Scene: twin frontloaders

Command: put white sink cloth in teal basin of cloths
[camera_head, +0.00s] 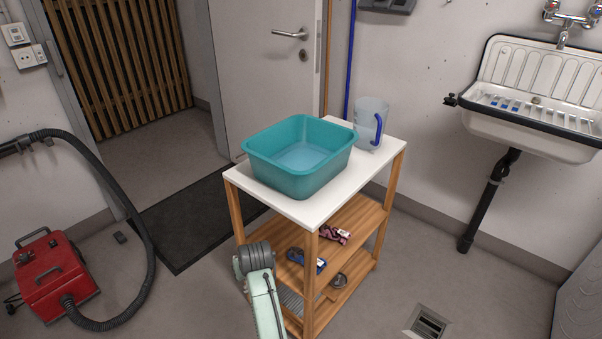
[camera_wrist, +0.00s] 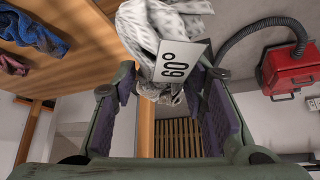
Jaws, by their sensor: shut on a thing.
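In the wrist view, my gripper (camera_wrist: 163,80) is shut on a white cloth (camera_wrist: 150,22) with small grey marks. Part of the cloth runs out of the top of the picture. In the head view, a teal basin (camera_head: 310,175) stands on the white top of a wooden trolley and looks empty, with a paler blue bottom. My arm shows beside the trolley's left front; the fingers and the held cloth cannot be made out there.
A clear jug (camera_head: 371,125) with a blue handle stands behind the basin. The trolley shelf holds a pink cloth (camera_head: 334,234) and a blue cloth (camera_head: 308,260). A white sink (camera_head: 530,129) hangs on the right wall. A red vacuum (camera_head: 53,276) with a hose is at left.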

